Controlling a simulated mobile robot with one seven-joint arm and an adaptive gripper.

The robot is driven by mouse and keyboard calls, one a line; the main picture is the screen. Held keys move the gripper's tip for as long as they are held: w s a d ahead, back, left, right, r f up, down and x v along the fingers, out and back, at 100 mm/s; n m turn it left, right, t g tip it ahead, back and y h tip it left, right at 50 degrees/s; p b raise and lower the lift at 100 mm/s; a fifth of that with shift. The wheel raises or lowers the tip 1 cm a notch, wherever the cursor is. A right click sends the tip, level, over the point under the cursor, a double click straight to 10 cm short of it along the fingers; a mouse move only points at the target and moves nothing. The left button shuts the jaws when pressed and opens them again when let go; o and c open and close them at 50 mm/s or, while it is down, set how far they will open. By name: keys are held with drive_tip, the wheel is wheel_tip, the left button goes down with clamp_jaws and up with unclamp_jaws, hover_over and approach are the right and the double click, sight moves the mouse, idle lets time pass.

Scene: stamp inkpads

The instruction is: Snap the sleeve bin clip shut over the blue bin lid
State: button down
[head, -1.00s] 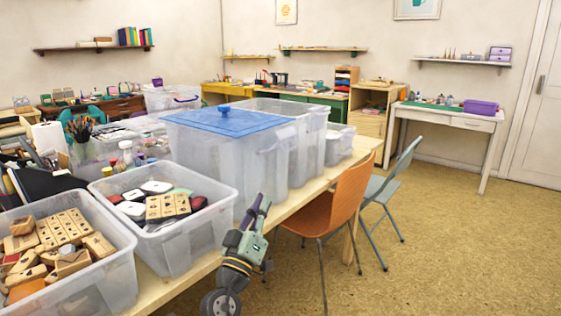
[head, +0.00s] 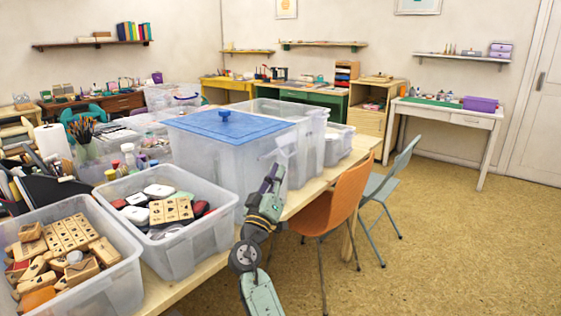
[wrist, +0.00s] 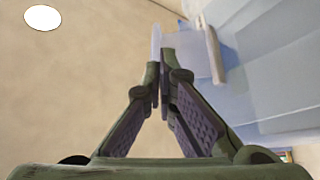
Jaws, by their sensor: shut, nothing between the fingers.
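The clear bin with the blue lid (head: 222,124) stands on the wooden table, its lid lying on top. A translucent flap (head: 288,143), apparently the sleeve bin clip, juts out from the bin's right side just below the lid rim. My gripper (head: 274,170) is shut and empty, pointing up close beside that side, below the flap. In the wrist view, the gripper's fingers (wrist: 163,85) meet just below the translucent flap (wrist: 190,50), with the bin wall (wrist: 270,70) at right. I cannot tell whether the fingertips touch the flap.
An open bin of stamps and inkpads (head: 170,246) and a bin of wooden stamps (head: 110,290) stand at left. An orange chair (head: 345,200) stands right of my arm. Floor farther right is clear.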

sight(281, 151)
drive_tip(key=shift+x, duration=1.15)
